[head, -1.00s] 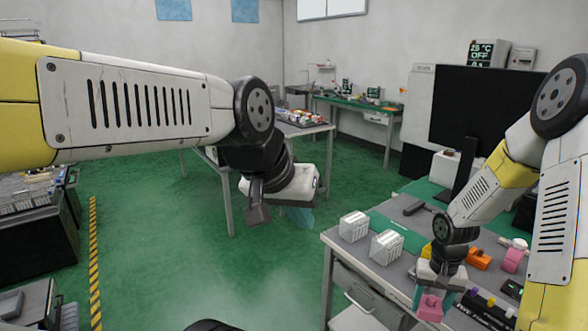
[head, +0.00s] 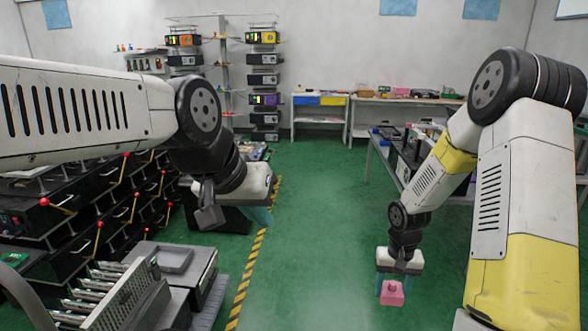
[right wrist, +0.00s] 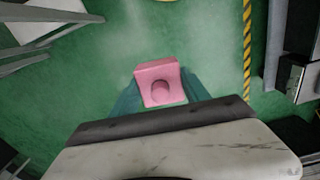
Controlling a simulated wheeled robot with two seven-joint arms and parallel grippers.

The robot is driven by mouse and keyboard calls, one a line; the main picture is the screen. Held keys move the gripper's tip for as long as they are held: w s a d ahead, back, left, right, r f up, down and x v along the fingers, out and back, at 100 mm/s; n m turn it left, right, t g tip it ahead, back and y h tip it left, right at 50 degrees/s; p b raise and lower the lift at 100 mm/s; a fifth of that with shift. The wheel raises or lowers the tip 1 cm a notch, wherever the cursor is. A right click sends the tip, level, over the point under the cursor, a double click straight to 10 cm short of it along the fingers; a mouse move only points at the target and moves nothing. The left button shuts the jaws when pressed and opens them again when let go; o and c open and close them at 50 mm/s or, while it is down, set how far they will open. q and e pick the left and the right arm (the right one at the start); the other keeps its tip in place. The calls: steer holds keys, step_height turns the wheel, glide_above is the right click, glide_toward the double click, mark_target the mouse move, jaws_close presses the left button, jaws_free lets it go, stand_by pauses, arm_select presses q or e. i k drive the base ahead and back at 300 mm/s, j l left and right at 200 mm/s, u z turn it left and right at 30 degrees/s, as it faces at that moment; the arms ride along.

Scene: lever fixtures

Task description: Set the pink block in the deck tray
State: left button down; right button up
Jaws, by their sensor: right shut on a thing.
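The pink block (head: 392,293) hangs from my right gripper (head: 393,281), above the green floor in the head view. In the right wrist view the pink block (right wrist: 158,73) sits between the teal fingers of the right gripper (right wrist: 160,100), its round knob facing the camera. A shallow grey tray (head: 172,260) lies on top of a grey cabinet at the lower left, well left of the block. My left gripper (head: 262,216) hangs over the floor near the yellow-black stripe; its fingers are partly hidden and I see nothing in them.
A slatted metal rack (head: 115,295) stands beside the tray. Dark fixtures with red-knobbed levers (head: 60,205) line the left. A yellow-black stripe (head: 250,262) runs along the floor. The middle floor is clear. Benches stand at the back and right.

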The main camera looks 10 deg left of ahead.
mark_target(170, 260)
steer(key=i+u, duration=0.15)
steer(key=i, duration=0.55)
steer(key=i+u, duration=0.2)
steer(key=i, duration=0.55)
steer(key=i+u, duration=0.2)
steer(key=u, duration=0.2)
steer(key=i+l+u, duration=0.1)
steer(key=i+u, duration=0.25)
steer(key=i+l+u, duration=0.1)
steer(key=u, duration=0.3)
steer(key=i+u, duration=0.15)
steer(key=u, duration=0.3)
steer(key=i+u, duration=0.2)
steer(key=u, duration=0.25)
steer(key=i+u, duration=0.15)
steer(key=u, duration=0.3)
steer(key=i+l+u, duration=0.15)
steer(key=u, duration=0.25)
